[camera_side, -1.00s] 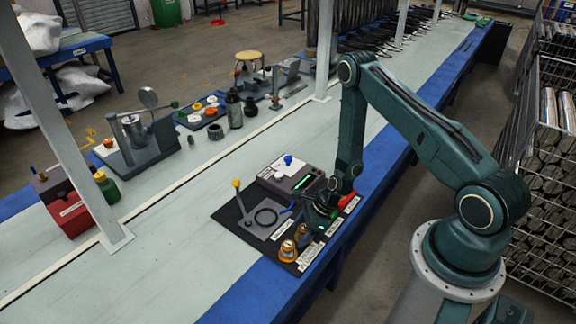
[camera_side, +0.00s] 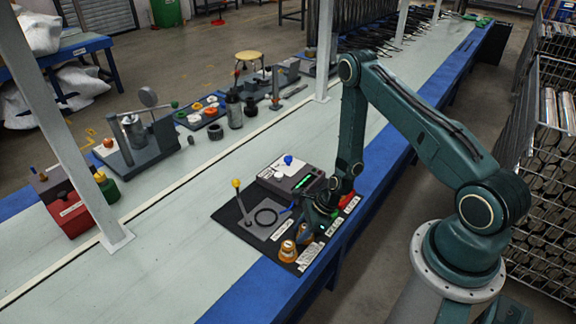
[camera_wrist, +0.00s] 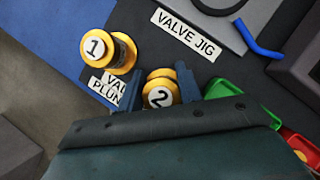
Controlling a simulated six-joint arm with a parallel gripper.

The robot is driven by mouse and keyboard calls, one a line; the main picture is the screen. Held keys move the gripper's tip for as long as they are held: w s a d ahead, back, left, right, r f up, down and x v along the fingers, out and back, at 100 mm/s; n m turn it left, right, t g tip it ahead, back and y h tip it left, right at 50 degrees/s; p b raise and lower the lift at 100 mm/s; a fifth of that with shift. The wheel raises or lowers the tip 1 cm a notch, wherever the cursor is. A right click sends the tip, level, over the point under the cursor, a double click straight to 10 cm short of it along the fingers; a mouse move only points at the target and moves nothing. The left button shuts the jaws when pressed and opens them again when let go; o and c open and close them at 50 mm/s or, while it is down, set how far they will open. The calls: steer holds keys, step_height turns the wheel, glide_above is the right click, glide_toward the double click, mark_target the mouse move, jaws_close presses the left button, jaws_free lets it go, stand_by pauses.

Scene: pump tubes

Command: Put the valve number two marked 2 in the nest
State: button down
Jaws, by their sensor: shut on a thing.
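The valve marked 2 (camera_wrist: 160,97) has a yellow body with a white top. It stands between the two fingers of my gripper (camera_wrist: 158,92) in the wrist view, and my gripper is shut on it. My gripper's bulk hides its lower side. In the side view my gripper (camera_side: 312,226) is low over the front of the black mat, with valve 2 (camera_side: 303,235) partly hidden beside it. The grey valve jig (camera_side: 252,225), with a dark ring (camera_side: 265,217) on its plate, lies to the left of my gripper. Whether that ring is the nest I cannot tell.
The valve marked 1 (camera_wrist: 95,45) stands close to valve 2 on the mat (camera_side: 228,216). A lever with a yellow knob (camera_side: 236,184) rises from the jig. A grey box (camera_side: 290,178) stands behind. Green (camera_wrist: 228,90) and red (camera_wrist: 300,145) trays are beside my gripper.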

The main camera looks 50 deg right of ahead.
step_height(320, 180, up, 20)
steer(key=shift+f, duration=0.15)
stand_by(0.8)
steer(key=shift+w, duration=0.1)
steer(key=shift+w, duration=0.1)
stand_by(0.4)
steer(key=r, duration=0.1)
glide_above(255, 219)
steer(key=s+d, duration=0.2)
steer(key=f, duration=1.6)
steer(key=shift+w, duration=0.25)
steer(key=shift+f, duration=1.85)
steer(key=shift+f, duration=0.1)
